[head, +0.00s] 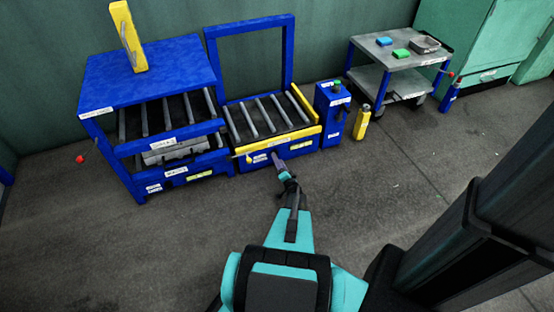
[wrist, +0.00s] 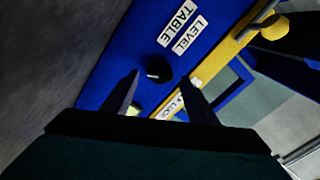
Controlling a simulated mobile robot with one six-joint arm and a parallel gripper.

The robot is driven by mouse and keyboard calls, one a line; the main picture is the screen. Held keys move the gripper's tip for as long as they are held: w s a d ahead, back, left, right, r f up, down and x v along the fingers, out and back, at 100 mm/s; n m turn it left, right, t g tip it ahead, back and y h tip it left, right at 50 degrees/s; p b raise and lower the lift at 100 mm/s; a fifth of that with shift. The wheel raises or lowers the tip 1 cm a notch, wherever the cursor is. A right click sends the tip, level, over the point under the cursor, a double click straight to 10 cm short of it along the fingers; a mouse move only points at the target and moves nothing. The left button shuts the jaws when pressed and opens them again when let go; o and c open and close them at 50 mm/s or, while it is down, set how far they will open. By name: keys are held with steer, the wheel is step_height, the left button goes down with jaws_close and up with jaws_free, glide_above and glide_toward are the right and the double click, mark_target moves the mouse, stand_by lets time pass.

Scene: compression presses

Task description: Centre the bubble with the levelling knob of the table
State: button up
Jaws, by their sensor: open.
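The table (head: 262,143) is the blue and yellow roller unit in the middle of the head view. In the wrist view its blue front panel (wrist: 112,62) carries a black knob (wrist: 158,70) beside the "TABLE LEVEL" labels (wrist: 183,27). My gripper (wrist: 164,78) is open, one finger to each side of the knob in the picture; I cannot tell whether they touch it. In the head view my gripper (head: 279,163) is at the table's front and hides the knob. A yellow-green strip (wrist: 133,109), perhaps the level vial, is mostly hidden behind the left finger; its bubble cannot be read.
A blue press (head: 150,60) with a yellow upright piece (head: 127,35) stands left. A blue cabinet (head: 331,115) and a yellow bottle (head: 362,122) stand right of the table. A grey cart (head: 393,60) is farther right. The floor in front is clear.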

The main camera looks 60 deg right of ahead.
steer(key=b+v, duration=0.4)
steer(key=v, duration=0.7)
steer(key=shift+a, duration=0.15)
steer(key=shift+s, duration=0.15)
stand_by(0.4)
